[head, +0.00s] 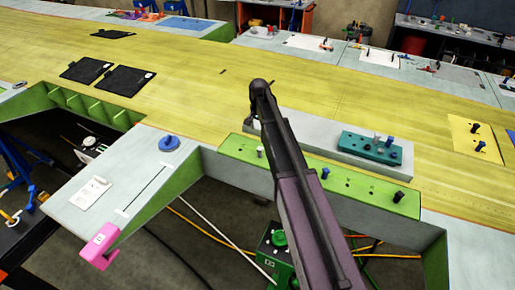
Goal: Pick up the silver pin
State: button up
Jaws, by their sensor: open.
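A small pale, silver-looking pin (260,152) stands upright in the green block (235,147), near its left end and just left of my arm. Another small greyish pin (377,137) shows at the back of the teal block (350,143); its colour is hard to tell at this size. My arm rises from the bottom of the head view and crosses in front of the green block. Its dark upper end is above the yellow wing surface. My gripper cannot be made out; no fingers show.
The green block also holds a blue pin (325,173) and a black pin (398,197). A yellow plate (470,130) with dark pins lies at the right. A blue round knob (169,143) and a pink piece (98,243) are at the left. The yellow wing surface (200,75) is largely clear.

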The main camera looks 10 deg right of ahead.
aim_at(260, 148)
dwell(0.5)
notch_tip(260, 148, down, 8)
jog(key=b, duration=0.8)
jog(key=shift+f+b, duration=0.25)
jog(key=shift+b, duration=0.1)
jog(key=f+b, duration=0.3)
jog(key=shift+s+d+f, duration=0.2)
jog(key=shift+f, duration=0.05)
jog(key=shift+f+b, duration=0.85)
jog(key=shift+b, duration=0.25)
grip_shut()
